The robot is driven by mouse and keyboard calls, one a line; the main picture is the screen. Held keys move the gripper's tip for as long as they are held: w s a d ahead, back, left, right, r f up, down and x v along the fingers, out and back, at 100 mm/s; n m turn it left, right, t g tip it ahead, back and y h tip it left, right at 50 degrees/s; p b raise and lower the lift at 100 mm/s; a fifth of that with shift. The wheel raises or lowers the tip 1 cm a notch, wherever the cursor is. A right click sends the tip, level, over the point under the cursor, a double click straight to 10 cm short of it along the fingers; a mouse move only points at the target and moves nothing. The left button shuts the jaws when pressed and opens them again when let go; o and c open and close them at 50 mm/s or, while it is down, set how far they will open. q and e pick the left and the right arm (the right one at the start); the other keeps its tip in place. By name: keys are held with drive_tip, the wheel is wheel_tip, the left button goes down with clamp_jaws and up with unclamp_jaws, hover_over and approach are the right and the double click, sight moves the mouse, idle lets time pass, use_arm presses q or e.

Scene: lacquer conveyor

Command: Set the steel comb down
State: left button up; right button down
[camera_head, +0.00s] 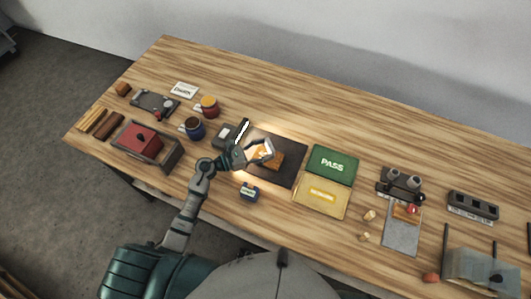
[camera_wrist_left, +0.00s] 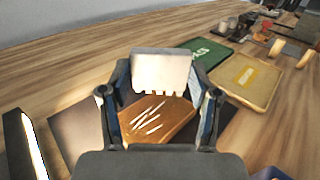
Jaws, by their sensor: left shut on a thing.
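My left gripper (camera_head: 257,152) is shut on the steel comb (camera_head: 263,147), a pale toothed plate. In the left wrist view the comb (camera_wrist_left: 163,72) sits between the two fingers with its short teeth pointing down. Behind and below it is an amber lacquered board (camera_wrist_left: 158,120) with several pale streaks, also in the head view (camera_head: 272,161). The board lies on a dark mat (camera_head: 288,177). I cannot tell whether the teeth touch the board. My right gripper is not in view.
A bright light bar (camera_head: 242,131) stands left of the mat. Right are a green PASS mat (camera_head: 332,162) and a yellow tray (camera_head: 322,198). Bare wood lies behind.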

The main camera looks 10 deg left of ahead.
sight(259, 154)
use_arm(q)
drive_tip(key=f, duration=0.1)
drive_tip(key=a+f, duration=0.1)
drive_tip(key=f, duration=0.1)
drive_tip(key=shift+w+a, duration=0.15)
drive_tip(key=shift+a, duration=0.05)
drive_tip(key=shift+a+f, duration=0.1)
drive_tip(key=shift+f, duration=0.25)
drive_tip(key=shift+d, duration=0.7)
drive_tip(key=o, duration=1)
drive_tip(key=shift+d, duration=0.1)
drive_tip(key=shift+o, duration=1.3)
drive_tip(key=shift+a, duration=0.6)
drive_tip(key=shift+s+a, duration=0.2)
drive_tip(key=shift+a, duration=0.1)
drive_tip(key=b+v, duration=0.2)
drive_tip(key=v, duration=0.8)
drive_tip(key=shift+s+b, duration=0.25)
drive_tip(key=shift+b, duration=0.05)
drive_tip(key=shift+s+a, duration=0.15)
drive_tip(key=shift+a, duration=0.3)
drive_tip(key=shift+d, duration=0.1)
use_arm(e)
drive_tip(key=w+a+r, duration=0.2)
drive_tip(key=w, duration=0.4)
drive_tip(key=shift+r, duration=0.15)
